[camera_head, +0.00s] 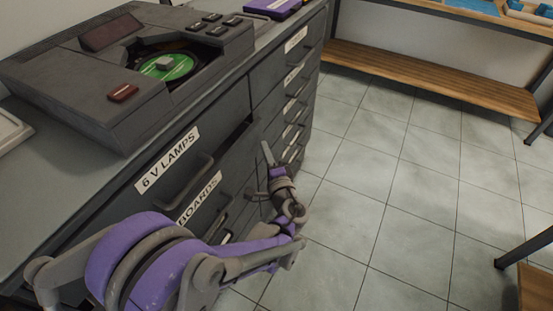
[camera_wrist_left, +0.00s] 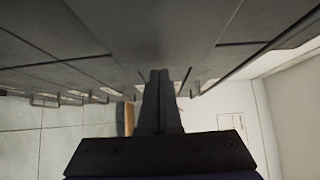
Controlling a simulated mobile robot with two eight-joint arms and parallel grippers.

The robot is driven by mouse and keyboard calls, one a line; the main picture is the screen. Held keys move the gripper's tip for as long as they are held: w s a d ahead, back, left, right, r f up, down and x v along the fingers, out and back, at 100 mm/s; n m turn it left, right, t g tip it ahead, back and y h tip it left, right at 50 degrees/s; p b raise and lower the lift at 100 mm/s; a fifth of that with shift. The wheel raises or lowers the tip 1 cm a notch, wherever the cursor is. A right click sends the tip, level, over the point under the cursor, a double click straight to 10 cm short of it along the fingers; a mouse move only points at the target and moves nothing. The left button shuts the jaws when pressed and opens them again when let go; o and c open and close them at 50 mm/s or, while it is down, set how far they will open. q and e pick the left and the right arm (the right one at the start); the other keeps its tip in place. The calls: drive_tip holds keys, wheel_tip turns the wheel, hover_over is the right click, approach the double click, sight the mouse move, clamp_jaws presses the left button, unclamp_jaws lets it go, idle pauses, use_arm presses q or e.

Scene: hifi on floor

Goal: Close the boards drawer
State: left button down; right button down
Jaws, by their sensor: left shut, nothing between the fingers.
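The boards drawer, with its BOARDS label (camera_head: 198,198), is in the grey cabinet below the 6 V LAMPS drawer (camera_head: 150,205). My right gripper is not in view.
A grey machine with a green disc (camera_head: 168,66) stands on the cabinet top, with a purple item (camera_head: 272,8) behind. More drawers (camera_head: 296,75) run along the right. The tiled floor (camera_head: 400,190) is clear. A wooden-shelved bench (camera_head: 430,80) stands at the back and another piece of furniture (camera_head: 535,285) at lower right.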

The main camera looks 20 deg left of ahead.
sight(252, 149)
use_arm(q)
drive_tip(key=shift+a, duration=0.45)
drive_tip(key=a, duration=0.4)
drive_tip(key=shift+w, duration=0.2)
drive_tip(key=shift+a, duration=0.15)
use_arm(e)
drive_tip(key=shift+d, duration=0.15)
use_arm(q)
drive_tip(key=shift+r, duration=0.1)
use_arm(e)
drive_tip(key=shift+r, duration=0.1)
